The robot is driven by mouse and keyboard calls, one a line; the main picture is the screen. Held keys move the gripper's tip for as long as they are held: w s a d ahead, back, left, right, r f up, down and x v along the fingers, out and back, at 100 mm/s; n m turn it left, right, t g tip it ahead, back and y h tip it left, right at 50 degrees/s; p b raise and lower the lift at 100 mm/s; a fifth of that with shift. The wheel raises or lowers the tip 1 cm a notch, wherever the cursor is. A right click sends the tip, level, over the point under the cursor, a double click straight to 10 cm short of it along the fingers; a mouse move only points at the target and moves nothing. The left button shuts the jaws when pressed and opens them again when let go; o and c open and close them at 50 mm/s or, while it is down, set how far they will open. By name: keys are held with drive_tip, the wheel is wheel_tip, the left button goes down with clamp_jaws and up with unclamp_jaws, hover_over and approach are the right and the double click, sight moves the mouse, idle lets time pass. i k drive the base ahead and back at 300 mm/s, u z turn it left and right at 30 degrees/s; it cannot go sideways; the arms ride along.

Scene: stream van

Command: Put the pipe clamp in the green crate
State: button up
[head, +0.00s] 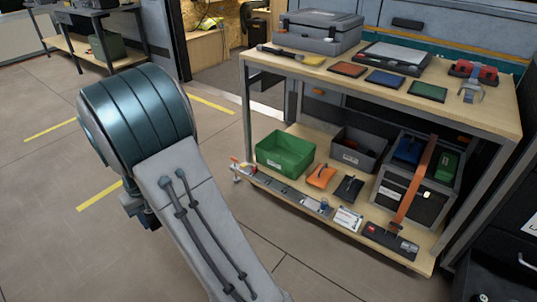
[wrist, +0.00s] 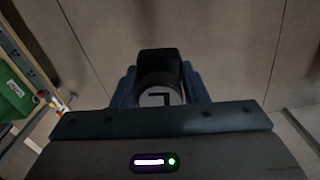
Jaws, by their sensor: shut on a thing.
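My gripper (wrist: 160,88) is shut on a dark, blocky thing with a round grey face (wrist: 160,97), held between the blue fingers over bare floor. I take it to be the pipe clamp; its far side is hidden.
The lower shelf also holds an orange item (head: 321,177), a grey bin (head: 358,151), a larger grey crate (head: 410,196) and several flat items. A red-and-grey tool (head: 240,169) lies at the shelf's left edge. The upper bench top (head: 340,78) overhangs the shelf. Floor to the left is clear.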

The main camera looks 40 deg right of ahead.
sight(284, 156)
drive_tip(key=z, duration=0.4)
drive_tip(key=i, duration=1.05)
drive_tip(key=z, duration=1.45)
drive_tip(key=i, duration=0.9)
drive_tip(key=z, duration=0.15)
